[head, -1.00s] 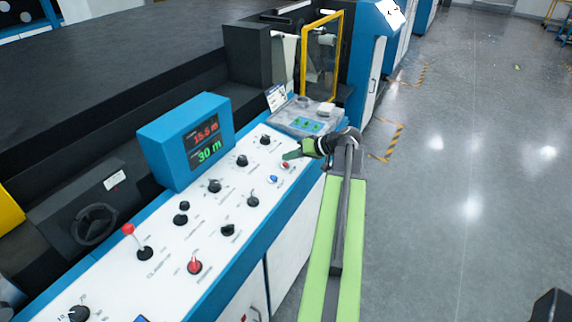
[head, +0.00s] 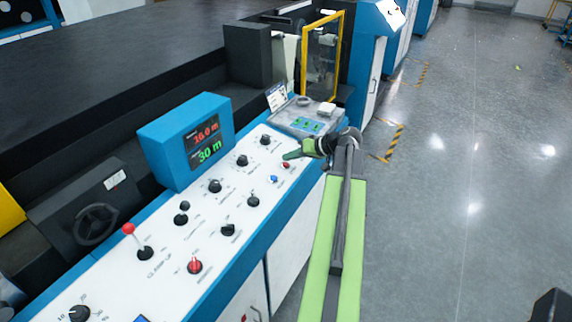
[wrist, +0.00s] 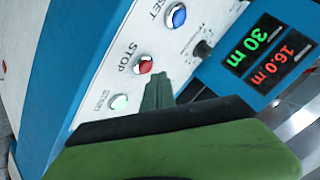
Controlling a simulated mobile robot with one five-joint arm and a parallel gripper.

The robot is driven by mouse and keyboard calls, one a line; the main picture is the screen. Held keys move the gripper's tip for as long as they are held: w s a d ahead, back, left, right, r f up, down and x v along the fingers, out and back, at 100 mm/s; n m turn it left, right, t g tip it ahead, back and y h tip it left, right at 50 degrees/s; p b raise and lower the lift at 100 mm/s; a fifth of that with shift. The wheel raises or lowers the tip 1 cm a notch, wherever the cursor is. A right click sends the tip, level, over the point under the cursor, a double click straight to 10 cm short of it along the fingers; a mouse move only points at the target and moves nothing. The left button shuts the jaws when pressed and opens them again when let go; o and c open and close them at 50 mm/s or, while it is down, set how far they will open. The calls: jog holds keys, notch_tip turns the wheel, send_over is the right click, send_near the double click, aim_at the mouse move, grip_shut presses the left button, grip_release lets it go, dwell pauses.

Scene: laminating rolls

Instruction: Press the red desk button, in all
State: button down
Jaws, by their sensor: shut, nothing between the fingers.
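The red desk button (head: 286,165), labelled STOP in the wrist view (wrist: 144,64), sits on the white sloped panel near its far right end. My gripper (head: 287,155) is shut and empty, its fingers over the panel just beyond the red button. In the wrist view the closed fingertips (wrist: 158,84) are close beside the red button and do not cover it. I cannot tell whether they touch the panel. A pale green START button (wrist: 119,102) and a blue RESET button (wrist: 177,15) flank the red one.
The white panel also carries black knobs (head: 215,186), a red knob (head: 195,266) and a red-topped lever (head: 129,229). A blue display box (head: 186,140) stands behind, reading 16.0 m and 30 m. Open floor (head: 450,220) lies to the right.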

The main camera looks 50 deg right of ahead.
jog(key=shift+f+b, duration=0.4)
jog(key=shift+b, duration=0.05)
jog(key=shift+w+f+b, duration=0.1)
jog(key=shift+f+b, duration=0.25)
jog(key=shift+f, duration=0.05)
dwell(0.6)
jog(key=shift+r+p, duration=0.8)
jog(key=r+p, duration=0.2)
jog(key=s+r+p, duration=0.1)
jog(key=r+p, duration=0.2)
jog(key=shift+d, duration=0.1)
dwell(0.3)
dwell(0.7)
